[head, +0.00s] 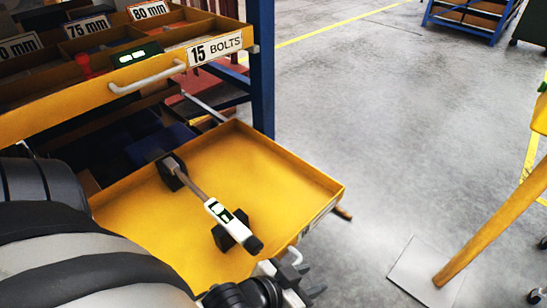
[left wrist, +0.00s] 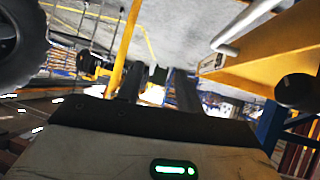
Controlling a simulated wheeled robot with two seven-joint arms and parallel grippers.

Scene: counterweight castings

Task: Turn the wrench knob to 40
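The torque wrench (head: 218,208) lies across two black blocks in the open lower yellow drawer (head: 235,155), its grip end towards me. It has a white body with a small lit display, whose value is too small to read. The dark knob (head: 254,244) is at its near end. My left gripper (head: 293,285) is just beyond the drawer's front, below and right of the knob, apart from it. In the left wrist view its two dark fingers (left wrist: 157,90) stand apart with nothing between them. I cannot identify my right gripper.
An upper drawer (head: 150,80) with a white handle and a "15 BOLTS" label overhangs the back of the lower one. A blue post (head: 262,70) rises behind. A yellow pole (head: 490,230) on a plate stands at right. The grey floor between is clear.

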